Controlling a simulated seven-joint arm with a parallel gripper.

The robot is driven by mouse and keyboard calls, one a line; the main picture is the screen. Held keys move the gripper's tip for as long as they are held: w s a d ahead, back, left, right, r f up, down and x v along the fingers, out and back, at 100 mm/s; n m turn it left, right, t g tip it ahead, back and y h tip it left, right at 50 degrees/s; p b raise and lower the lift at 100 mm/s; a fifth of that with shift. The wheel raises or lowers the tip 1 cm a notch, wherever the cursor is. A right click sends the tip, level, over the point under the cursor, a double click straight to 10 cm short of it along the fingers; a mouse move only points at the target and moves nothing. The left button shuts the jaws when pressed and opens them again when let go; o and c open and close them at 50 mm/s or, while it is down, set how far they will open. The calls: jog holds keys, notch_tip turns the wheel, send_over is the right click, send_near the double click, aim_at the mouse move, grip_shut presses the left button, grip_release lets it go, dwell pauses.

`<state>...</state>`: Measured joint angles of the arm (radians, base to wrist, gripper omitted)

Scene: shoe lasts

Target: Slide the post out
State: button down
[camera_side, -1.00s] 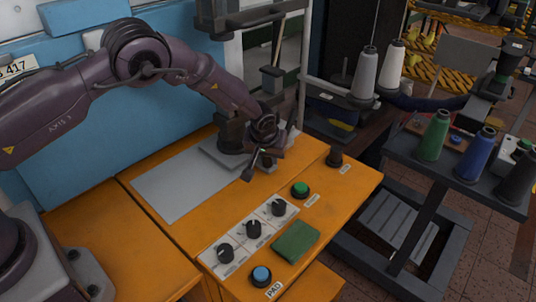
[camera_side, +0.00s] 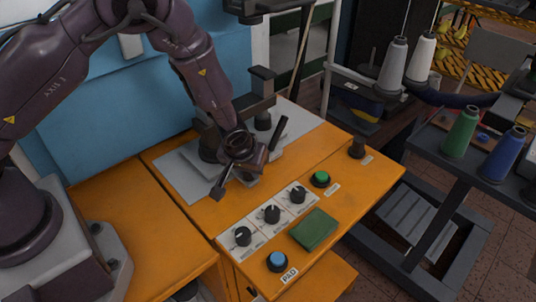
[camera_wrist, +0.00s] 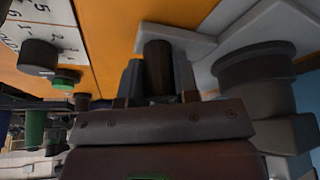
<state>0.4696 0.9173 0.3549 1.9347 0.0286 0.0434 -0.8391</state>
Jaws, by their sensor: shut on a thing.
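The post (camera_wrist: 158,66) is a dark, round cylinder in the wrist view. It stands between my gripper's two fingers (camera_wrist: 156,98), and my gripper is shut on it. The post's far end shows in front of a pale grey plate (camera_wrist: 190,38), but whether it touches the plate is unclear. In the side view my gripper (camera_side: 241,160) is low over the pale plate on the orange bench, and its body hides the post there.
A large dark round machine part (camera_wrist: 254,72) stands close to the right of the post in the wrist view. The orange bench (camera_side: 213,221) carries dials (camera_side: 271,214), a green button (camera_side: 320,179), a green pad (camera_side: 315,229) and a blue button (camera_side: 277,261). Thread cones (camera_side: 392,64) stand behind, right.

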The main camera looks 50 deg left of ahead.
jog(key=shift+s, duration=2.45)
jog(key=c, duration=0.9)
grip_release()
jog(key=shift+o, duration=0.2)
jog(key=shift+d+r, duration=0.1)
jog(key=shift+r, duration=0.2)
jog(key=v, duration=1.2)
jog(key=shift+s, duration=0.15)
jog(key=shift+r, duration=0.1)
